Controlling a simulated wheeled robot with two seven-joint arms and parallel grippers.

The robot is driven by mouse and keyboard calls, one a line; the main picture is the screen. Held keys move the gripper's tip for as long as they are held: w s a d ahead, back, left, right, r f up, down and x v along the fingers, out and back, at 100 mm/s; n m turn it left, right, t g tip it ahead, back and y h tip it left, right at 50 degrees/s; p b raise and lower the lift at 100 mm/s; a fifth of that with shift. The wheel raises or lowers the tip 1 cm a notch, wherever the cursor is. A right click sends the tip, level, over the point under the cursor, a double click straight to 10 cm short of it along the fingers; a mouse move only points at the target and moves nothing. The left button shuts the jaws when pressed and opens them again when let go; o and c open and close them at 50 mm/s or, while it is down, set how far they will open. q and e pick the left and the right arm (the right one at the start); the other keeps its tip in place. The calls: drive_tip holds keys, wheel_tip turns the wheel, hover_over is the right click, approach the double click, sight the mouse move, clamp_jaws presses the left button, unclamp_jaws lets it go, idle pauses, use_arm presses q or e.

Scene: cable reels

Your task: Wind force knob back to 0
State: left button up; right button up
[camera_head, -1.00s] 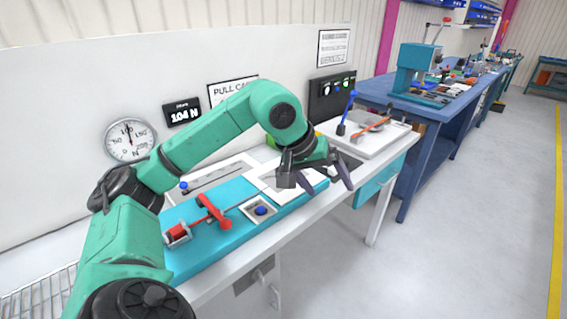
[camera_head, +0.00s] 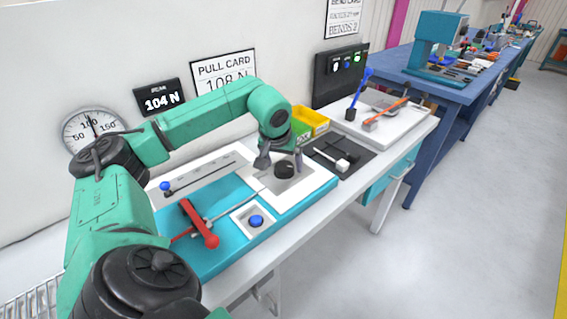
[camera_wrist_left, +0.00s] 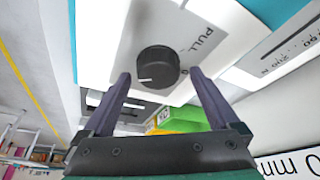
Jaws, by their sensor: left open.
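The force knob is a round black knob (camera_head: 284,170) with a white pointer mark, on a grey plate of the white panel; it also shows in the left wrist view (camera_wrist_left: 158,68), lying ahead of and between the fingers. My left gripper (camera_head: 281,158) is open and empty, close to the knob; I see no contact. In the left wrist view its two dark fingers (camera_wrist_left: 160,85) stand apart on either side of the knob. The word PULL is printed beside the knob. The black display (camera_head: 161,98) reads 104 N. My right gripper is not in view.
The teal fixture (camera_head: 190,262) carries a red lever (camera_head: 201,225), a blue button (camera_head: 256,221) and a blue-knobbed slider (camera_head: 165,186). Yellow and green bins (camera_head: 308,122) stand behind the knob. A dark tray (camera_head: 340,158) with a white-headed tool lies to the right. A dial gauge (camera_head: 92,128) hangs on the wall.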

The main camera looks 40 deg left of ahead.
use_arm(q)
drive_tip(key=shift+d+f, duration=0.1)
drive_tip(key=shift+f, duration=0.05)
drive_tip(key=shift+s, duration=0.1)
drive_tip(key=shift+c, duration=1)
drive_tip(key=c, duration=1.2)
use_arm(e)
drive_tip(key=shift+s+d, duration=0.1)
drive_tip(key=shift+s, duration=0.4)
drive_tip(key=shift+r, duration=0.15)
